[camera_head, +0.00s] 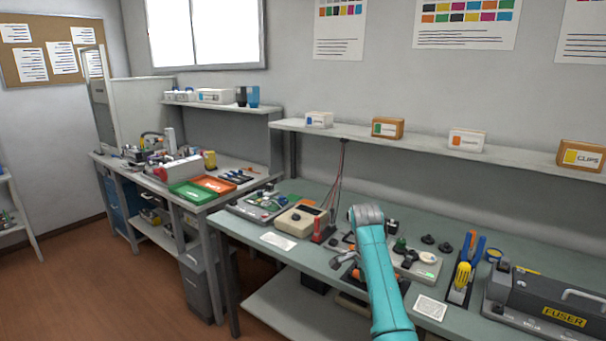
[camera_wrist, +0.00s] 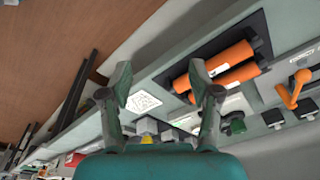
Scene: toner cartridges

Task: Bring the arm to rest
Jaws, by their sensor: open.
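My arm is teal and reaches up from the bottom of the head view over the near workbench (camera_head: 260,240). My gripper (camera_head: 345,265) is at its end, above the front part of the bench. In the wrist view my gripper (camera_wrist: 160,85) has its two dark fingers spread wide, with nothing between them. Two orange cylinders (camera_wrist: 225,65) lie side by side in a dark recess beyond the right finger. The right finger overlaps one of them in the picture; I cannot tell any contact.
A black fuser unit (camera_head: 545,300) stands at the bench's right end, beside a holder with tools (camera_head: 463,275). A beige meter (camera_head: 302,218) sits left of my arm. A shelf (camera_head: 430,150) with several small boxes runs above. Brown floor (camera_head: 80,290) is open at left.

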